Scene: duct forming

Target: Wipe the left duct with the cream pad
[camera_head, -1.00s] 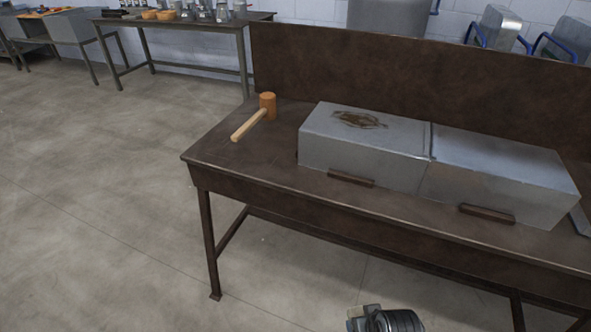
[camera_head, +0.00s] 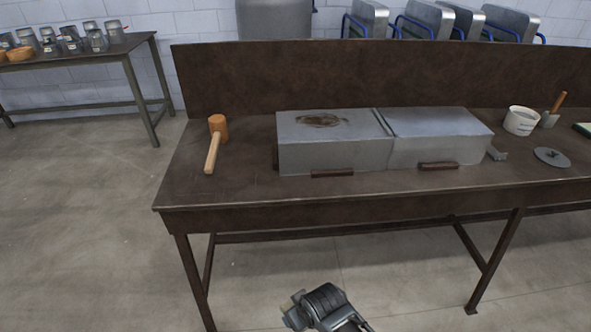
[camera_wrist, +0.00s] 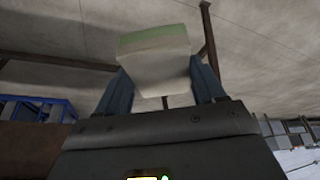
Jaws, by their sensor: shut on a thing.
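The left duct (camera_head: 335,155) is a grey metal box on the brown workbench, with a dark brown smear (camera_head: 321,120) on its top. It stands end to end with the right duct (camera_head: 435,145), with a narrow seam between them. In the wrist view my gripper (camera_wrist: 158,88) is shut on the cream pad (camera_wrist: 160,68), a pale block with a green layer along its outer edge. The pad is held between the two bluish fingers, apart from the duct. In the head view part of my arm shows low in front of the bench; the pad does not show there.
A mallet (camera_head: 213,150) lies left of the left duct. Brown bars (camera_head: 332,173) sit along the ducts' front. A white bucket (camera_head: 521,121), a wooden-handled tool (camera_head: 553,108) and a grey disc (camera_head: 551,157) are on the right. The bench has a raised back panel (camera_head: 350,75). Floor in front is clear.

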